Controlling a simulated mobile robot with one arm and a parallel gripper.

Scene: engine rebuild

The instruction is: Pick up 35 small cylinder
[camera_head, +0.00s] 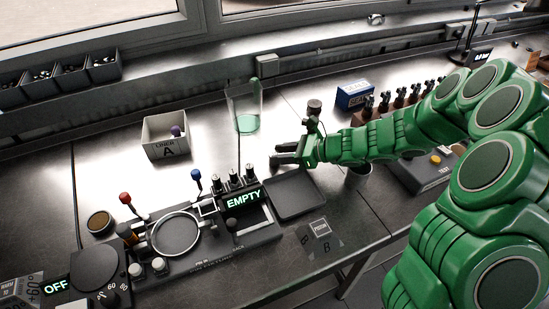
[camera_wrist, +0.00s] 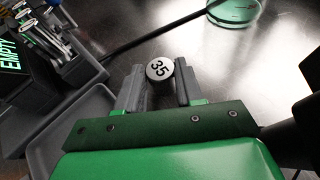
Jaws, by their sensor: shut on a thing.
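The small cylinder marked 35 (camera_wrist: 159,69) shows in the wrist view as a pale round top with black digits. It sits between the two grey fingers of my gripper (camera_wrist: 160,88), which are shut on it. In the head view my gripper (camera_head: 284,158) is over the bench, just behind the dark square tray (camera_head: 294,196). The cylinder cannot be made out clearly in the head view. How far it is above the bench is hard to tell.
A station with a lit EMPTY sign (camera_head: 243,200) stands left of the tray. A blue box (camera_head: 354,94) and a dark rack (camera_head: 385,110) are at right.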

